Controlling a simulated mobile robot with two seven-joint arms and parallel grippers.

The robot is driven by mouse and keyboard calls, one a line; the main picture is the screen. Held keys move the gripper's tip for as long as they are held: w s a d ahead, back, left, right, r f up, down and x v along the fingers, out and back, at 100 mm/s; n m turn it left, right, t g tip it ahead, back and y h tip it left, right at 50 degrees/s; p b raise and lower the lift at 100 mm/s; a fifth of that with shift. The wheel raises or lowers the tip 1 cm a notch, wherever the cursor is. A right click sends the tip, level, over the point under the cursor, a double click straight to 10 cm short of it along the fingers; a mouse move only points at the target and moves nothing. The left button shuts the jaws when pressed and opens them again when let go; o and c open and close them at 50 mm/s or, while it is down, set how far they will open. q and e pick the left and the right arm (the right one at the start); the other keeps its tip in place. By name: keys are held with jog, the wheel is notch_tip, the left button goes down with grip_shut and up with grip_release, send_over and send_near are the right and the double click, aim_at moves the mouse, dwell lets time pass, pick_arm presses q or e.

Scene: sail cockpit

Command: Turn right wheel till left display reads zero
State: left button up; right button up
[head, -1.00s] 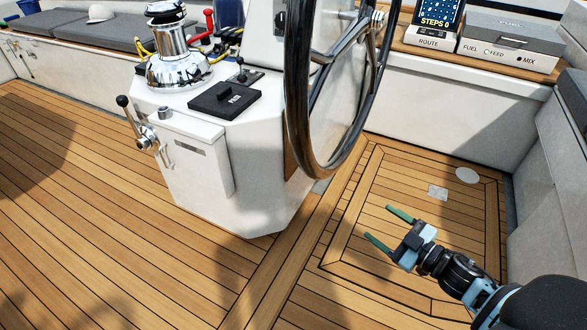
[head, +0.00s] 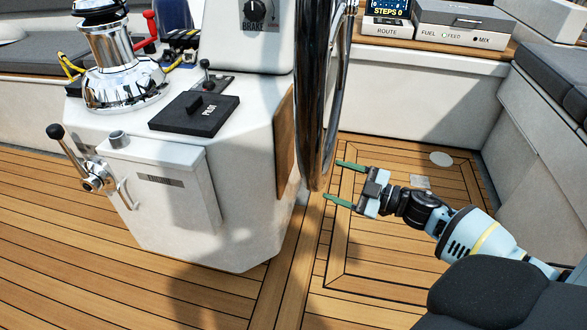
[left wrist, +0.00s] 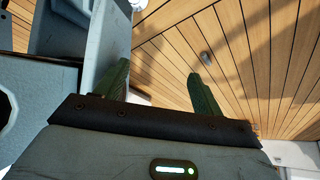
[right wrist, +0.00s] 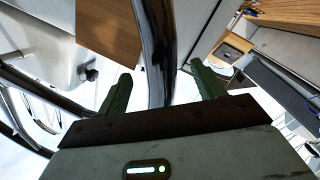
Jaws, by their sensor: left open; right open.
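A large dark wheel (head: 318,110) stands almost edge-on at the right side of the white console in the head view. My right gripper (head: 339,180) is open and empty just right of the wheel's lower rim. In the right wrist view the rim (right wrist: 157,45) appears between the spread fingers (right wrist: 162,84); I cannot tell whether they touch it. A display reading "STEPS 0" (head: 388,8) sits above the ROUTE label, its top cut off. My left gripper (left wrist: 160,75) is open and empty over teak deck beside a pale panel, seen only in the left wrist view.
The white console (head: 235,215) carries a chrome winch (head: 118,65), a black PILOT panel (head: 195,113) and a side lever (head: 75,155). A grey FUEL box (head: 465,25) sits beside the display.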

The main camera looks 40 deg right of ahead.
aim_at(320, 176)
jog(key=b+x, duration=0.1)
jog(key=x, duration=0.5)
jog(key=shift+b+x, duration=0.35)
jog(key=shift+x, duration=0.5)
pick_arm(q)
jog(key=shift+s+d+f, duration=0.1)
jog(key=shift+s+f, duration=0.2)
jog(key=shift+f, duration=0.2)
jog(key=shift+s+f, duration=0.3)
jog(key=shift+f, duration=0.2)
pick_arm(e)
jog(key=shift+c, duration=0.5)
jog(key=c, duration=1.2)
pick_arm(q)
jog(key=shift+r, duration=0.1)
pick_arm(e)
jog(key=shift+c, duration=0.2)
